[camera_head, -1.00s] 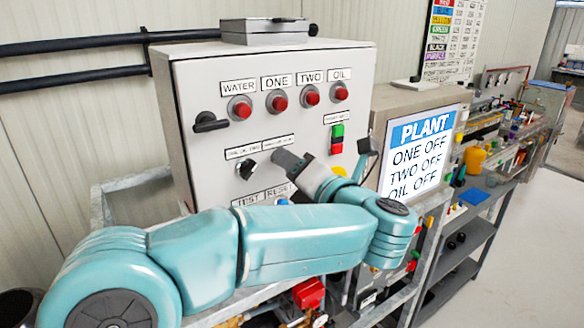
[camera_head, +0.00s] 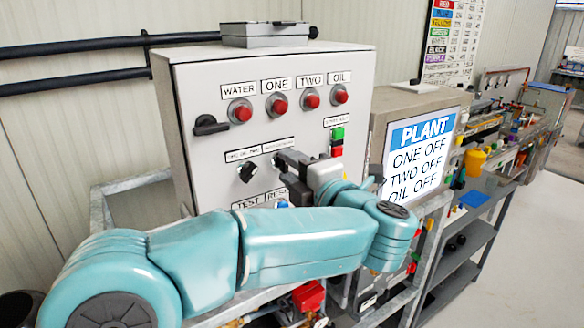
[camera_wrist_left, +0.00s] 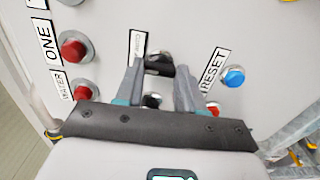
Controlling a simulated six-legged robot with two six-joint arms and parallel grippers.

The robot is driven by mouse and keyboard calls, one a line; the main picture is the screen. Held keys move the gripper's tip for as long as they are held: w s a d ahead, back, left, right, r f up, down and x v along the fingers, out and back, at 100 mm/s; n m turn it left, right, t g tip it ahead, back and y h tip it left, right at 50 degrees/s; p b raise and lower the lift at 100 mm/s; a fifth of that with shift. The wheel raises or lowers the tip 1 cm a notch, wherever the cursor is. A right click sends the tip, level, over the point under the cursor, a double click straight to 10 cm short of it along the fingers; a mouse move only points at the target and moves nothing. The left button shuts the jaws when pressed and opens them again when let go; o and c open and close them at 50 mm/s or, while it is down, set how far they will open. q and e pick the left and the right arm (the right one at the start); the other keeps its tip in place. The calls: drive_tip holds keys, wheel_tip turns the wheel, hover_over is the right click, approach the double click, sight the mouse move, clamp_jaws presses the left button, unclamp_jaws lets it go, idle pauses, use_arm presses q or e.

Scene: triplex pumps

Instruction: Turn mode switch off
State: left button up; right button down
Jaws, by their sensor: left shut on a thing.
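The control cabinet (camera_head: 220,110) has two small black rotary switches below its row of red lamps. The left switch (camera_head: 246,172) shows plainly, its knob tilted. The left switch (camera_wrist_left: 152,100) also shows between the fingers there. The labels above the switches are too blurred to read as mode. My right gripper is out of view.
A black handle (camera_head: 210,125) sticks out left of the switches. Red lamps (camera_head: 276,104) sit above, and a green and red button pair (camera_head: 337,142) is to the right. The blue reset button (camera_wrist_left: 233,76) is close by. A PLANT screen (camera_head: 420,150) stands right of the cabinet.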

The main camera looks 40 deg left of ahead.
use_arm(q)
drive_tip(key=shift+r, duration=0.1)
idle(0.4)
drive_tip(key=o, duration=1)
drive_tip(key=shift+a, duration=0.1)
drive_tip(key=shift+o, duration=0.2)
